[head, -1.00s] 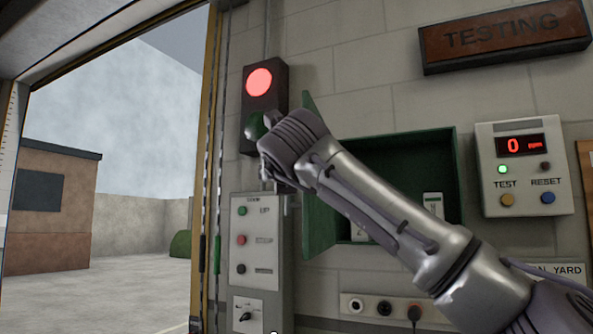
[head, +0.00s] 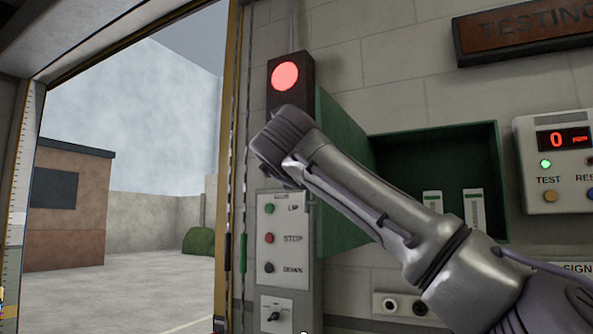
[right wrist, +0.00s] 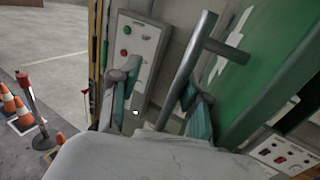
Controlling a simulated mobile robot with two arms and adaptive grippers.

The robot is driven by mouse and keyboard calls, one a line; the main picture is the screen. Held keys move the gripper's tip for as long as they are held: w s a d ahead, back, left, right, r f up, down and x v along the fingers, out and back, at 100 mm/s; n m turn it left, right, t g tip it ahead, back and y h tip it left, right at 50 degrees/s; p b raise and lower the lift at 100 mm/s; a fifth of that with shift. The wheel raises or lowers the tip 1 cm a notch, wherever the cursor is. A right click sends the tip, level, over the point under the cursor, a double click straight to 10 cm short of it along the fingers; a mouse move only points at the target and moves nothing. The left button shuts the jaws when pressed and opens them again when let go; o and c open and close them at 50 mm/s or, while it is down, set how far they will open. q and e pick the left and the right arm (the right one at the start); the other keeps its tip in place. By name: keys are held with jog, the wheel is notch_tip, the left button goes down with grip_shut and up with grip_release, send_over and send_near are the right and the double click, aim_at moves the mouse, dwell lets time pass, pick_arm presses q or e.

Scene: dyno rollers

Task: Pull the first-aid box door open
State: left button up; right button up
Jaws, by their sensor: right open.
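The green first-aid box (head: 498,160) is on the wall, and its door (head: 345,150) stands swung out on the left side. The inside of the box shows, with white packs (head: 473,208) in it. In the right wrist view the door's outer face (right wrist: 275,50) is green with a white cross, and a grey bar handle (right wrist: 186,72) stands off it. My right gripper (right wrist: 160,85) is open, with one finger on each side of the handle; I cannot tell whether they touch it. In the head view my right wrist hides its fingers. My left gripper is out of view.
A control panel (head: 284,240) with buttons is below a red signal light (head: 285,76), close to my wrist. A gas display (head: 555,160) is at the right. An open doorway to a yard (head: 120,260) is at left. Cones (right wrist: 20,112) and a post stand on the floor.

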jog(key=shift+w+f, duration=0.25)
jog(key=shift+w, duration=0.2)
